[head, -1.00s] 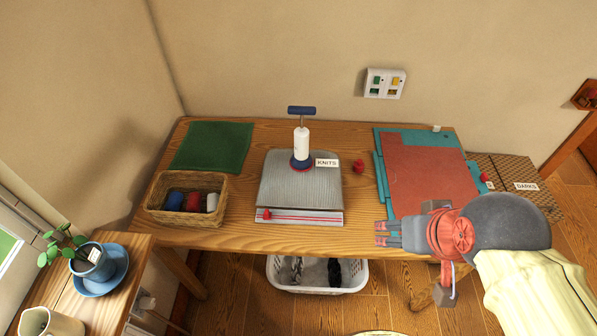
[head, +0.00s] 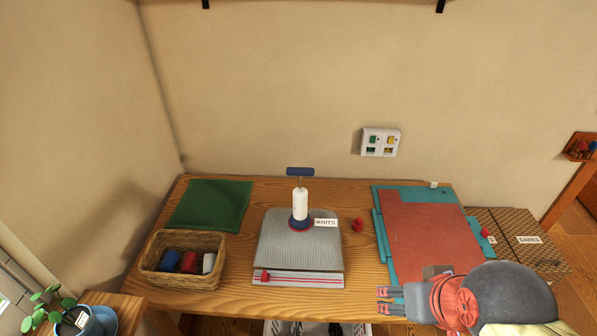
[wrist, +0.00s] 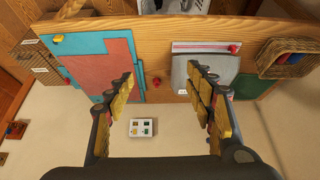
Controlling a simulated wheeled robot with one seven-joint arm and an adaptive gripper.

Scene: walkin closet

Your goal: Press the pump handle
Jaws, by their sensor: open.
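The pump (head: 300,204) has a white cylinder body on a dark blue base with a red rim. Its blue T-shaped handle (head: 300,171) stands raised on a thin rod above the body. The pump stands upright on the grey ribbed pad (head: 274,241), beside a "KNITS" label. My gripper (head: 383,300) is at the table's front edge, right of the pad and well apart from the pump. In the wrist view my gripper (wrist: 165,100) is open with nothing between its fingers. The grey pad (wrist: 186,76) shows there behind the right finger; I cannot make out the pump.
The wooden table (head: 350,270) holds a wicker basket (head: 148,262) of rolls, a green cloth (head: 210,205), a small red object (head: 358,224) and red and teal sheets (head: 425,225). A switch plate (head: 380,142) is on the wall. A "DARKS" box (head: 515,224) stands right.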

